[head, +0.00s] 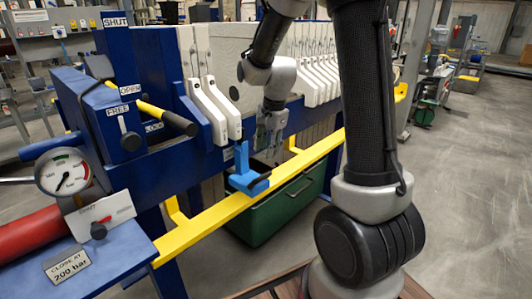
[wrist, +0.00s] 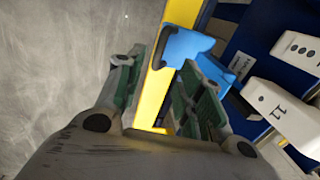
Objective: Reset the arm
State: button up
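My arm reaches down past the plate stack in the head view. My gripper (head: 268,135) hangs beside the white filter plates, just behind the blue holder and above the yellow rail. In the wrist view my gripper (wrist: 160,68) has its two green-padded fingers spread wide, with nothing held between them. The blue holder (head: 243,176) sits on the yellow rail (head: 285,190) and has a dark bar on it. The blue holder (wrist: 187,45) and yellow rail (wrist: 152,95) lie beyond the fingers in the wrist view. I cannot tell whether a finger touches the holder.
White filter plates (head: 215,108) hang along the blue press frame (head: 165,165). A green bin (head: 285,212) stands beneath the rail. A pressure gauge (head: 64,172), yellow lever (head: 150,108) and red cylinder (head: 32,232) are at left. Open floor (head: 465,200) lies right.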

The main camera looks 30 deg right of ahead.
dwell(0.4)
jog(key=s+r+n+t, duration=0.1)
jog(key=s+r+n, duration=0.6)
jog(key=s, duration=0.5)
jog(key=s+r+n+t, duration=0.1)
jog(key=s+r+n, duration=0.6)
jog(key=s, duration=0.6)
jog(key=shift+d+r+t+h, duration=0.15)
jog(key=shift+d+t+h, duration=0.15)
jog(key=shift+d+h, duration=0.15)
